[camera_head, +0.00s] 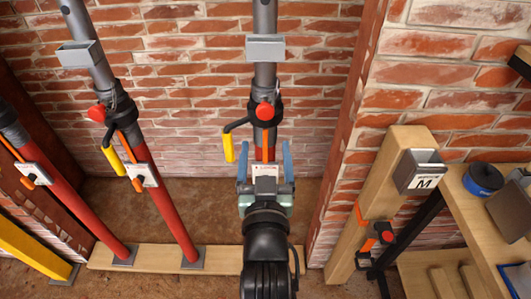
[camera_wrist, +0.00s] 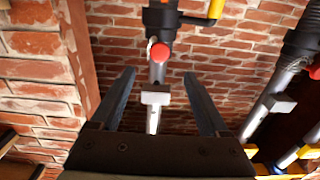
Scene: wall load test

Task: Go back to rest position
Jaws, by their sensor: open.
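My gripper (camera_head: 264,150) is open in the lower middle of the head view, its two blue fingers apart and pointing at the wall. It also shows in the wrist view (camera_wrist: 159,74), with no object clamped in it. The middle steel prop (camera_head: 265,78), with a red knob (camera_head: 265,111) and a yellow handle (camera_head: 228,147), stands straight ahead. In the wrist view, the prop's red knob (camera_wrist: 160,53) and a small grey block (camera_wrist: 155,95) appear between the fingers. I cannot tell whether the fingers reach around the prop. My arm hides its lower part.
Tilted red-and-grey props (camera_head: 165,205) stand at left on a wooden board (camera_head: 225,258). A brick wall (camera_head: 180,90) closes the back. At right are a wooden post (camera_head: 350,225) with a grey box marked M (camera_head: 419,171) and a wooden bench (camera_head: 475,225) with a blue roll (camera_head: 482,178).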

